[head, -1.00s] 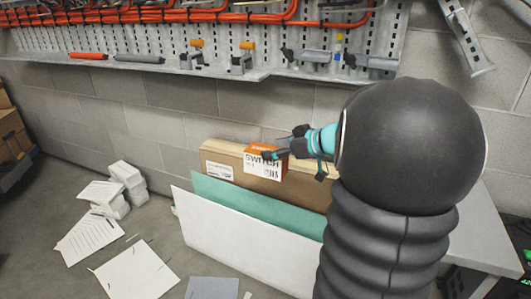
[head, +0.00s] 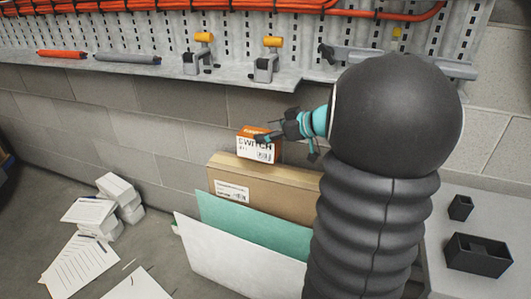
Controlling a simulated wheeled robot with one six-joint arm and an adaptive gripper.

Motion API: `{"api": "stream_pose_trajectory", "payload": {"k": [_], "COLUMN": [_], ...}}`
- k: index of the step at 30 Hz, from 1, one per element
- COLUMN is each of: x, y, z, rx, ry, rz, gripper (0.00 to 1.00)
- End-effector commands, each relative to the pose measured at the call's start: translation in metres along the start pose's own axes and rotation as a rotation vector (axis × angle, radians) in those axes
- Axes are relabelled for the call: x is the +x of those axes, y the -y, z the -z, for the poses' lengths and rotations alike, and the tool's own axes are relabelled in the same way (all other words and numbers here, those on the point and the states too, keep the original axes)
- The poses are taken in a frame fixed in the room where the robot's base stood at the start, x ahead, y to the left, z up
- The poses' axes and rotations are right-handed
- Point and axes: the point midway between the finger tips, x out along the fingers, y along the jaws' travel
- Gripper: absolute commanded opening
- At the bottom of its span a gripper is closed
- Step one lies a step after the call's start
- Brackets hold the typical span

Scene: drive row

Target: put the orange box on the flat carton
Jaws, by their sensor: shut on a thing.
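The brown flat carton (head: 280,187) with a white label stands below, behind the green and white boards. The orange box is over the carton's top; I cannot tell whether it touches it. The carton's right end is hidden behind my arm.
A green board (head: 250,228) and a white board (head: 225,262) lean in front of the carton. A shelf with clamps (head: 265,62) runs above. A grey table (head: 440,215) with black trays is at right. White blocks (head: 120,195) and papers (head: 72,268) lie on the floor at left.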

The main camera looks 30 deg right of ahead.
Motion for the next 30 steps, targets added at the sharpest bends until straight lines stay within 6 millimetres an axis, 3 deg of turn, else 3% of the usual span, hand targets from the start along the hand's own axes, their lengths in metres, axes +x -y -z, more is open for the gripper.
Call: {"api": "stream_pose_trajectory", "payload": {"k": [1,6,12,19,27,30], "x": [0.014,0.05,0.08,0.091,0.105,0.106], "y": [-0.004,-0.02,-0.035,-0.041,-0.039,-0.039], "z": [-0.004,-0.01,-0.015,-0.019,-0.051,-0.052], "rx": [0.0,0.001,0.001,0.002,0.004,0.001], "ry": [0.0,0.0,-0.001,-0.001,0.001,0.0], "rz": [0.005,0.003,-0.001,-0.003,-0.004,-0.004], "gripper": [0.0,0.0,0.0,0.0,0.0,0.0]}}
